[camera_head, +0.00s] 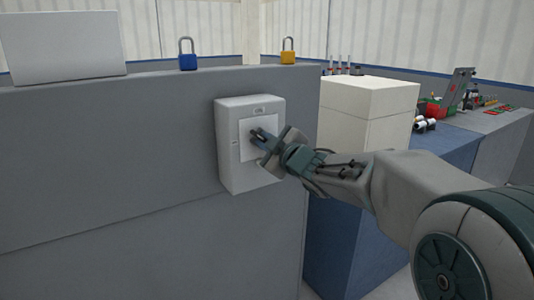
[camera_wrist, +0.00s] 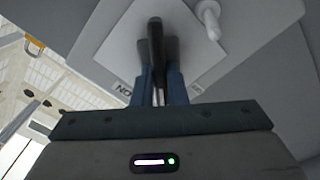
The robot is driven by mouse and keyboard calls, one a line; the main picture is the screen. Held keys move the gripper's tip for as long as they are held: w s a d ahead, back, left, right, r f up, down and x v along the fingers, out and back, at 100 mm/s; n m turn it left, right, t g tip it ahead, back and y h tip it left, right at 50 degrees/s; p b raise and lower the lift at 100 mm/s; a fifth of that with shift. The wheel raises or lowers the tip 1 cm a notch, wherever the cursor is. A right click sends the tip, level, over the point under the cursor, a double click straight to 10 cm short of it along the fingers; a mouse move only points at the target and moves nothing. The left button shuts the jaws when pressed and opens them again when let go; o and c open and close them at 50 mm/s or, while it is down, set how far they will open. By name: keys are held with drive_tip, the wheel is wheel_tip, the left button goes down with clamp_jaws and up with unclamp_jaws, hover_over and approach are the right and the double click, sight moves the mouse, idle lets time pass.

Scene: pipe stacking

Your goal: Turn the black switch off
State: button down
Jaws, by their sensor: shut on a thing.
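A light grey switch box (camera_head: 228,150) is mounted on the front of a grey panel, with a white square plate on its face. My gripper (camera_head: 259,136) reaches in from the right, its fingertips at the plate. In the wrist view, the black switch (camera_wrist: 155,38) is a narrow upright lever between the two fingertips. My gripper (camera_wrist: 157,52) is shut on it. The white plate (camera_wrist: 193,42) lies behind, with upside-down lettering partly visible beside the fingers. The switch's base is hidden by the fingers, and I cannot tell its exact position.
A blue padlock (camera_head: 187,55) and a yellow padlock (camera_head: 288,51) stand on top of the grey panel (camera_head: 110,160), with a white board (camera_head: 62,48) at left. A cream box (camera_head: 368,110) and a cluttered bench are at right. A white peg (camera_wrist: 209,20) sticks out near the plate.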

drive_tip(key=shift+a+f+n+b, duration=0.1)
drive_tip(key=shift+f+n+b, duration=0.1)
drive_tip(key=shift+n+b, duration=1.6)
drive_tip(key=shift+f+n+b, duration=0.15)
drive_tip(key=shift+n+b, duration=1.05)
drive_tip(key=shift+n, duration=1.2)
drive_tip(key=c, duration=1.5)
unclamp_jaws()
drive_tip(key=shift+s, duration=0.1)
drive_tip(key=shift+o, duration=0.2)
drive_tip(key=p+v, duration=0.2)
drive_tip(key=v, duration=1.1)
drive_tip(key=shift+s+d, duration=0.25)
drive_tip(key=shift+s, duration=0.05)
